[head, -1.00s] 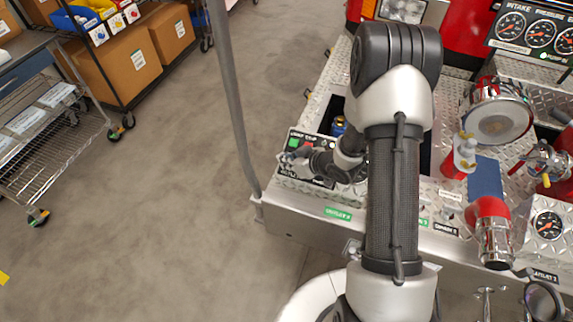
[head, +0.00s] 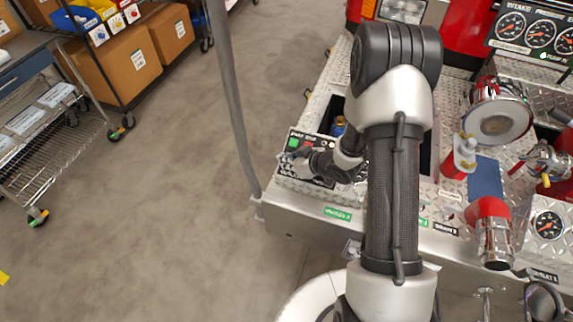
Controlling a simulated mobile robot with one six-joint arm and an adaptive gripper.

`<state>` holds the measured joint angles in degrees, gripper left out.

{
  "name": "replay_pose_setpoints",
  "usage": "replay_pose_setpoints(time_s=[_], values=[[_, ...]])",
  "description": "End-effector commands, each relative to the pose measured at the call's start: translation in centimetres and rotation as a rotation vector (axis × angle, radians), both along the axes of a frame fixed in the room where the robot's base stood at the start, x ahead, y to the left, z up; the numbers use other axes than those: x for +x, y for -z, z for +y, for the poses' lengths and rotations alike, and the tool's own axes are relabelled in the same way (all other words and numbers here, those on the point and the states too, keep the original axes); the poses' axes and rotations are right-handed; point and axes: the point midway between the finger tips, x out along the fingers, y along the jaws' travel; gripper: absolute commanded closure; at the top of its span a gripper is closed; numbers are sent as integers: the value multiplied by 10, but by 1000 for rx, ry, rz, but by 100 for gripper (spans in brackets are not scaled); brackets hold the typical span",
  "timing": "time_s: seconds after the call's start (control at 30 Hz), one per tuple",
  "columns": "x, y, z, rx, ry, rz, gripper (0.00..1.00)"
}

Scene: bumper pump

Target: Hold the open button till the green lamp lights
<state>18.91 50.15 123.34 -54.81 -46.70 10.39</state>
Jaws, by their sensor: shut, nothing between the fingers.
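The black control panel (head: 292,171) sits at the left end of the metal bumper deck. I cannot tell whether the tip touches or presses anything. The gripper and wrist hide much of the panel. I cannot make out a lit green lamp.
A grey upright pole (head: 234,100) stands just left of the panel. A red-capped chrome outlet (head: 490,228), a large chrome cap (head: 497,122) and gauges (head: 548,225) stand on the deck at right. A wire shelf cart (head: 50,140) is far left. The floor between is clear.

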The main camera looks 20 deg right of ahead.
Motion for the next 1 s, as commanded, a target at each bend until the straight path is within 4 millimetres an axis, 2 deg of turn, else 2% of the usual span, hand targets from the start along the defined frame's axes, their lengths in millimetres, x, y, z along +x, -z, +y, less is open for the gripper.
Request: replay_pose_setpoints(time_s=[0.7, 1.0], values=[[0, 0, 0, 0, 0, 1, 100], [-5, -14, 4, 0, 0, 0, 100]])
